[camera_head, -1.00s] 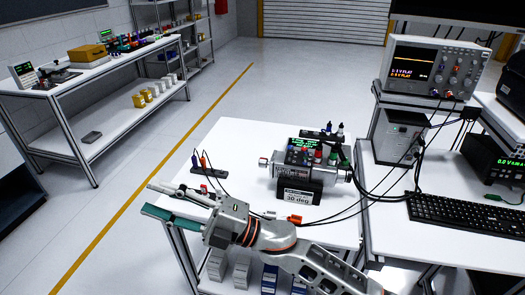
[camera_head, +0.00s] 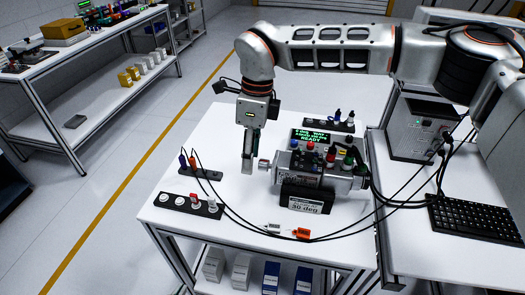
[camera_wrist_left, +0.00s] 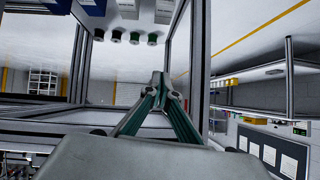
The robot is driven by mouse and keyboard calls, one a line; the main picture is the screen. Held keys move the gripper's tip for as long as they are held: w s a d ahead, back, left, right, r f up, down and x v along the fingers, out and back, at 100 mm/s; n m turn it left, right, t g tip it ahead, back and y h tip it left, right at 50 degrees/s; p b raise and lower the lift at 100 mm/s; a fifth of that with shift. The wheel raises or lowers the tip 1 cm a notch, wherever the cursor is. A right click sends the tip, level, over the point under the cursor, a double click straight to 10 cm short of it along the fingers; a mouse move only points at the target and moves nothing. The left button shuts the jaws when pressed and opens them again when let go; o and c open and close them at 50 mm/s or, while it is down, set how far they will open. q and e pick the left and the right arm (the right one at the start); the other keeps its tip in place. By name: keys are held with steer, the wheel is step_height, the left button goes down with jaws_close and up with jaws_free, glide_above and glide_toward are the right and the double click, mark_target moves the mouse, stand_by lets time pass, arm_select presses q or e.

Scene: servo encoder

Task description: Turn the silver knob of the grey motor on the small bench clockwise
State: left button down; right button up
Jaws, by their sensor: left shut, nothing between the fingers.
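The grey motor (camera_head: 345,184) lies on the small white bench (camera_head: 180,240) in the head view, a black plate reading "30 deg" in front of it. Its silver knob (camera_head: 264,164) is at its left end, with a small red mark. My right gripper (camera_head: 250,160) points down just left of the knob, its arm reaching over from the right. It is seen edge-on, so its finger gap and any contact with the knob are unclear. My left gripper (camera_wrist_left: 160,80) shows only in the left wrist view, shut and empty, low near bench legs.
A green-lit display (camera_head: 312,138) stands behind the motor. A white-knobbed strip (camera_head: 189,204) lies front left, an orange connector (camera_head: 302,233) and loose cables in front. A keyboard (camera_head: 475,220) is on the right desk.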

mark_target(264, 161)
steer(key=shift+t+h, duration=0.4)
steer(key=shift+h, duration=0.1)
steer(key=w+d+r, duration=0.2)
steer(key=w+d, duration=0.1)
steer(key=shift+w+d, duration=0.1)
steer(key=shift+d, duration=0.05)
steer(key=shift+w+d+f, duration=0.1)
steer(key=shift+d, duration=0.1)
steer(key=shift+a+f+p, duration=0.1)
steer(key=shift+f+p, duration=0.4)
steer(key=shift+f, duration=3.1)
steer(key=c, duration=1.1)
